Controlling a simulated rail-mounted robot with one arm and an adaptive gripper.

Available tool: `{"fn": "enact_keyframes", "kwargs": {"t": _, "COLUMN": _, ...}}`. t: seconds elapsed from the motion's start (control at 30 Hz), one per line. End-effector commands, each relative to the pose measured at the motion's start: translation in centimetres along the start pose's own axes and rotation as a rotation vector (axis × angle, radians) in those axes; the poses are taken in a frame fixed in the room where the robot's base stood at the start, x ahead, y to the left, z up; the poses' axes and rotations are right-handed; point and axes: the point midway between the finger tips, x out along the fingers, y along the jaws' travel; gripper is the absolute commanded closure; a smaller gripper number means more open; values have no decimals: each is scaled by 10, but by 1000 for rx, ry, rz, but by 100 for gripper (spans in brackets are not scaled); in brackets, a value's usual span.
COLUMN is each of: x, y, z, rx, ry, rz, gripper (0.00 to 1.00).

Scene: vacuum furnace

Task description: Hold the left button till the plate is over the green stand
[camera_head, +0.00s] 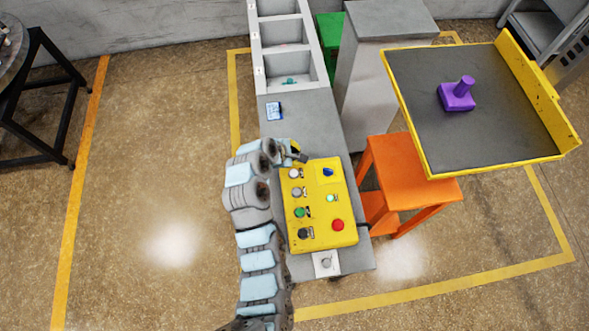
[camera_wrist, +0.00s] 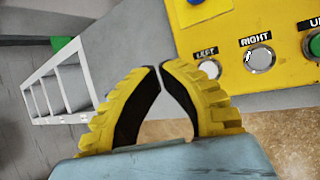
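The yellow control panel (camera_head: 318,207) has white, green, black, blue and red buttons. The left button (camera_wrist: 208,69), labelled LEFT, is a pale round button; in the head view it is the top one of the left column (camera_head: 294,173). My gripper (camera_wrist: 160,68) is shut and empty, its fingertips to the left of that button in the wrist view; contact with it is not visible. The dark plate (camera_head: 420,100) with yellow edges carries a purple block with a peg (camera_head: 458,95). It is at the right, above and beside the orange stand (camera_head: 397,165). The green stand (camera_head: 329,38) is farther back, partly hidden.
A tall grey block (camera_head: 375,80) stands between the green stand and the plate. A grey bench (camera_head: 308,118) with a compartment rack (camera_head: 283,45) runs behind the panel. Open floor lies to the left, with a black-legged table (camera_head: 45,100) at the far left.

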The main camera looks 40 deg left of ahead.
Motion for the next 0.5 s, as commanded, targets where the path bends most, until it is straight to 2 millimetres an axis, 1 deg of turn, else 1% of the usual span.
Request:
{"fn": "enact_keyframes", "kwargs": {"t": 0.27, "x": 3, "y": -1, "z": -1, "rx": 1, "ry": 0, "rz": 0, "gripper": 100}}
{"fn": "enact_keyframes", "kwargs": {"t": 0.5, "x": 17, "y": -9, "z": -9, "rx": 2, "ry": 0, "rz": 0, "gripper": 100}}
